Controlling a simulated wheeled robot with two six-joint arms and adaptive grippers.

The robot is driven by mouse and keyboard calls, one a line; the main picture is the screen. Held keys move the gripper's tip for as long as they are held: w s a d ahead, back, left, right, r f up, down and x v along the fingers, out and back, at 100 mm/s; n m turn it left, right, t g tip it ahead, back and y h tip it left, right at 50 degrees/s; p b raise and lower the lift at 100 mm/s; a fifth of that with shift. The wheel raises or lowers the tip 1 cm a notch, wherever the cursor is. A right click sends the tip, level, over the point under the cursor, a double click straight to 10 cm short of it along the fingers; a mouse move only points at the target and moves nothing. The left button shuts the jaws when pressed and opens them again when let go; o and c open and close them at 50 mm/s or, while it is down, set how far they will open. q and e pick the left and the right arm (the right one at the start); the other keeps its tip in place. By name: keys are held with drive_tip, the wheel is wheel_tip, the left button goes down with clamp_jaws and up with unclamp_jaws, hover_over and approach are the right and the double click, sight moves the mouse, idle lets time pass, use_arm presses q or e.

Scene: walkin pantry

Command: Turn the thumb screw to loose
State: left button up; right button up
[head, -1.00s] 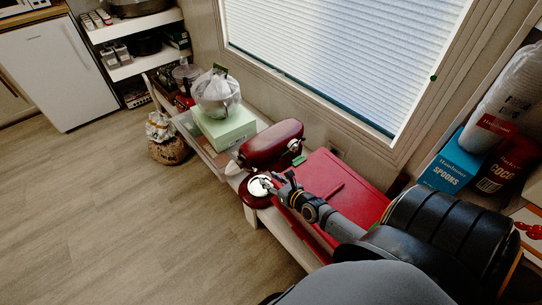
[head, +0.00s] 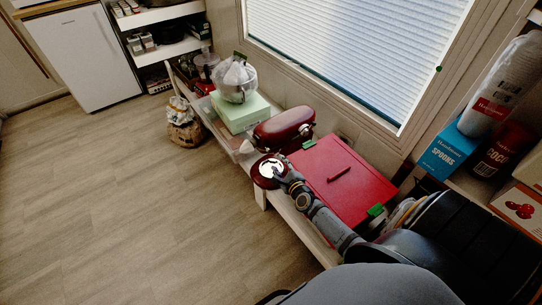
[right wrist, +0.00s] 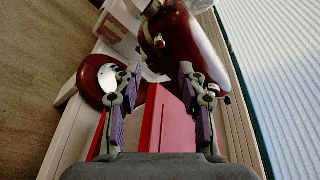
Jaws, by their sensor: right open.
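A dark red stand mixer (head: 285,128) stands on the low bench under the window. Its round base with a pale metal plate (head: 266,170) shows beside my right gripper (head: 279,171). In the right wrist view the mixer head (right wrist: 192,45) lies ahead, beyond the fingertips. A small metal knob (right wrist: 158,42), possibly the thumb screw, sits on its side; I cannot tell whether it is tight or loose. My left gripper is not in view.
A red box (head: 345,178) lies on the bench beneath my right arm. A pale green box (head: 240,112) with a bagged bowl (head: 236,80) stands beyond the mixer. A blue spoons box (head: 452,150) is at right.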

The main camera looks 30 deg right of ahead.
sight(269, 151)
drive_tip(key=b+x, duration=0.3)
drive_tip(key=x, duration=0.5)
drive_tip(key=shift+w+f, duration=0.15)
drive_tip(key=shift+f, duration=0.05)
drive_tip(key=shift+w+b, duration=0.35)
drive_tip(key=shift+w, duration=0.15)
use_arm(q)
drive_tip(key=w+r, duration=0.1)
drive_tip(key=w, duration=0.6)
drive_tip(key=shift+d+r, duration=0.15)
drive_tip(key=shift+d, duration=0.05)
use_arm(e)
drive_tip(key=shift+c, duration=0.3)
clamp_jaws()
